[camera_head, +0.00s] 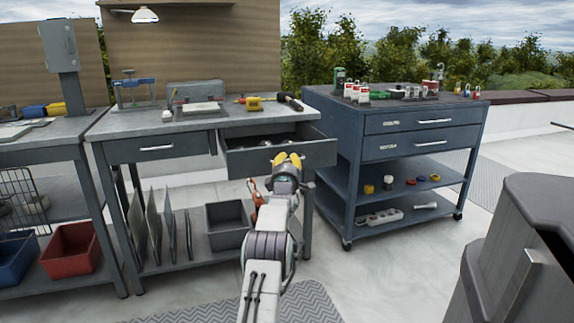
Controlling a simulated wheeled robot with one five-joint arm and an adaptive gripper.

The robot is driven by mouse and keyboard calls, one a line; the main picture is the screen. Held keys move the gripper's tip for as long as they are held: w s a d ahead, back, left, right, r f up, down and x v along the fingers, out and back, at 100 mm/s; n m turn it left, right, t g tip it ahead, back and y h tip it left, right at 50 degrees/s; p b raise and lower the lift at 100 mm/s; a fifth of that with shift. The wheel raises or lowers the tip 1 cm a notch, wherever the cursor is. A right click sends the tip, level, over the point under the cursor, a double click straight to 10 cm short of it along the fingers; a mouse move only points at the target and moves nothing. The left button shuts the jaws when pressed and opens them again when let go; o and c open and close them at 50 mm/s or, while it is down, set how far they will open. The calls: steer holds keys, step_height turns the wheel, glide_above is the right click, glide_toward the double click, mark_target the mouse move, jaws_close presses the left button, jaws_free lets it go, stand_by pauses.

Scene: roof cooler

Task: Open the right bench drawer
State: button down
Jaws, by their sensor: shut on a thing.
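The right bench drawer (280,158) of the grey workbench (130,126) is pulled out from under the bench top. Its front panel stands forward of the bench, and a few small things show inside. The left bench drawer (157,148) is flush with the bench and has a silver handle.
A dark blue-grey tool cart (400,157) with drawers and shelves stands close to the right of the open drawer. A dark grey box-like body (530,240) is at the lower right. Pale floor (400,265) is clear between.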

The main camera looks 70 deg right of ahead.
steer(key=shift+s+a+b, duration=0.35)
steer(key=shift+a+b, duration=0.1)
steer(key=shift+a, duration=0.2)
steer(key=shift+s+a+b, duration=0.3)
steer(key=shift+a+b, duration=0.15)
steer(key=shift+a, duration=0.15)
steer(key=c, duration=1.5)
jaws_free()
steer(key=shift+w, duration=0.15)
steer(key=o, duration=0.3)
steer(key=shift+s, duration=0.2)
steer(key=shift+a, duration=0.1)
steer(key=shift+v, duration=5.9)
steer(key=shift+f, duration=0.1)
steer(key=shift+w, duration=0.1)
